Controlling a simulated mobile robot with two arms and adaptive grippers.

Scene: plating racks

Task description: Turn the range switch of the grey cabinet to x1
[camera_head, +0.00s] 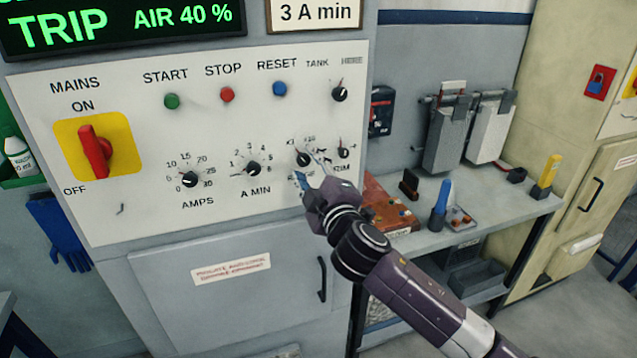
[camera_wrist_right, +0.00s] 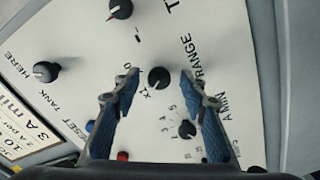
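The grey cabinet's white panel (camera_head: 130,215) fills the left of the head view. Its range switch is a small black knob (camera_head: 304,159) right of the A MIN knob, with x1 and x10 marks above it. In the right wrist view the range knob (camera_wrist_right: 159,77) sits between my fingertips, beside the RANGE lettering and the x1 and x10 marks. I cannot tell which mark its pointer faces. My right gripper (camera_head: 312,172) is at the panel, its blue-padded fingers (camera_wrist_right: 160,82) open either side of the knob with gaps. My left gripper is not in view.
The A MIN knob (camera_head: 253,168), TANK knob (camera_head: 340,94) and another small knob (camera_head: 344,153) are close by. A red mains switch (camera_head: 95,152) is on the left. A bench (camera_head: 490,222) with tools stands at right.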

